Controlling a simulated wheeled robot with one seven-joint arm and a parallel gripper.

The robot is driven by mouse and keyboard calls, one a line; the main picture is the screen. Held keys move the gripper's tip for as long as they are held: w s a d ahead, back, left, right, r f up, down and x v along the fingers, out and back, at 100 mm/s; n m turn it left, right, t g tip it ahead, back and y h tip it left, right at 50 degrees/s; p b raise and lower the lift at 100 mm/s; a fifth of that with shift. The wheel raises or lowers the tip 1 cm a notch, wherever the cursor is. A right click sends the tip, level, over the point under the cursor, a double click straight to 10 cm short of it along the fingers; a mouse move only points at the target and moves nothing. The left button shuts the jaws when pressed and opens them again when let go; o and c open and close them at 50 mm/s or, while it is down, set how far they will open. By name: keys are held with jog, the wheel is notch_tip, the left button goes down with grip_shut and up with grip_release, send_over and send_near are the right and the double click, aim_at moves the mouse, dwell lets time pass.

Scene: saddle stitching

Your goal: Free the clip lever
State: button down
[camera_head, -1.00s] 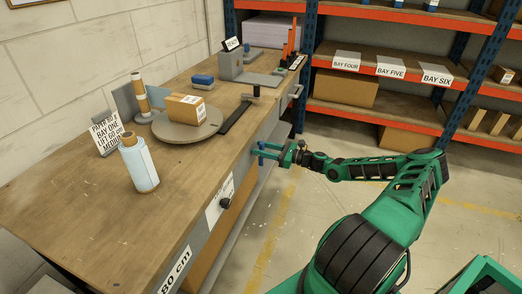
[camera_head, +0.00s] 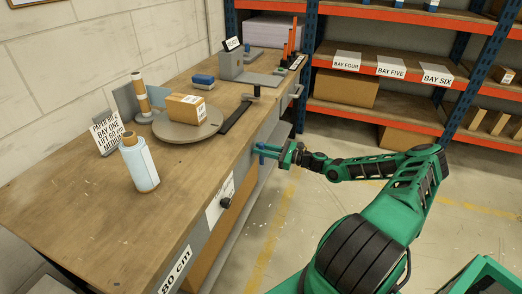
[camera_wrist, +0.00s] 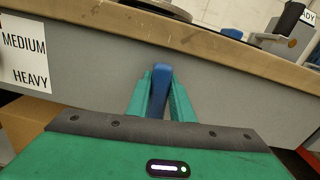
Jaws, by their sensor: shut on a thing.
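The clip lever is a blue upright piece (camera_wrist: 161,78) at the front face of the workbench (camera_head: 95,215), just under its top edge. In the wrist view it stands between the two green fingers of my gripper (camera_wrist: 160,100), which are shut on it. In the head view my gripper (camera_head: 268,152) is at the bench's front side, and only a small bit of the blue lever (camera_head: 262,147) shows at its tip. The fingers hide the lower part of the lever. I cannot tell whether it is still joined to the bench.
A black knob (camera_head: 225,203) sticks out of the bench front. Shelves (camera_head: 400,100) stand behind; floor right of the bench is clear.

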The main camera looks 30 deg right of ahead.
jog(key=n, duration=0.4)
jog(key=shift+s+a+f, duration=0.15)
jog(key=shift+s+a, duration=0.1)
jog(key=shift+a, duration=0.05)
jog(key=n, duration=0.4)
jog(key=shift+s+a+f, duration=0.25)
jog(key=shift+a+f, duration=0.05)
jog(key=shift+a, duration=0.05)
jog(key=n, duration=0.1)
jog(key=f+n, duration=0.1)
jog(key=n, duration=0.3)
jog(key=shift+s+a+f, duration=0.2)
jog(key=shift+a, duration=0.1)
jog(key=shift+f+n, duration=0.25)
jog(key=shift+n, duration=0.6)
jog(key=shift+f+n, duration=0.2)
jog(key=shift+n, duration=0.65)
jog(key=shift+s+f, duration=0.1)
jog(key=c, duration=1.7)
grip_release()
jog(key=shift+o, duration=0.7)
jog(key=shift+a, duration=0.1)
